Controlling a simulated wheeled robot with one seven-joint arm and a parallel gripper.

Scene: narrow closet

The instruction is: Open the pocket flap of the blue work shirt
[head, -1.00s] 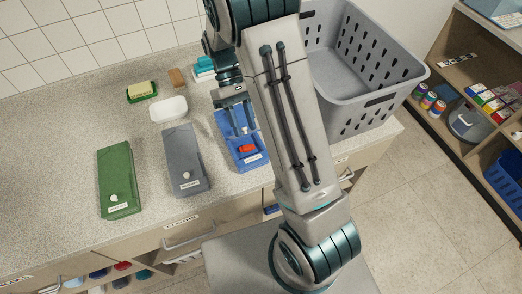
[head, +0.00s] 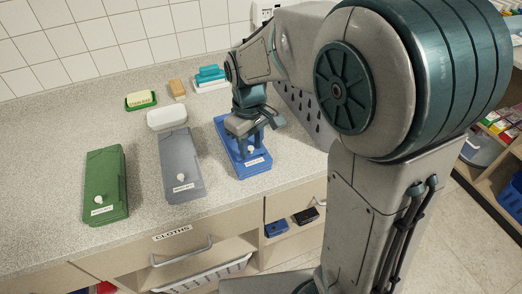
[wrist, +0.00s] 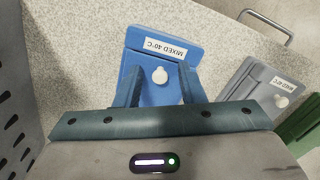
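The blue item (head: 226,127) lies on the counter, flat and box-like, with a white round button and a label at its near end. In the wrist view the blue item (wrist: 150,62) shows its label, reading "MIXED 40°C", and its button (wrist: 160,75). No raised flap shows, and no red thing is visible on it. My gripper (head: 251,146) is over its near half, pointing down. In the wrist view my gripper (wrist: 160,84) has its two fingers apart, one on each side of the button, with nothing between them clearly held. Whether the fingertips touch the blue surface I cannot tell.
A grey item (head: 180,160) and a green item (head: 106,180) with similar buttons lie to the left. A white dish (head: 167,118), a soap in a green dish (head: 141,100) and a brush (head: 210,76) stand behind. A grey basket (wrist: 12,100) is close beside my gripper.

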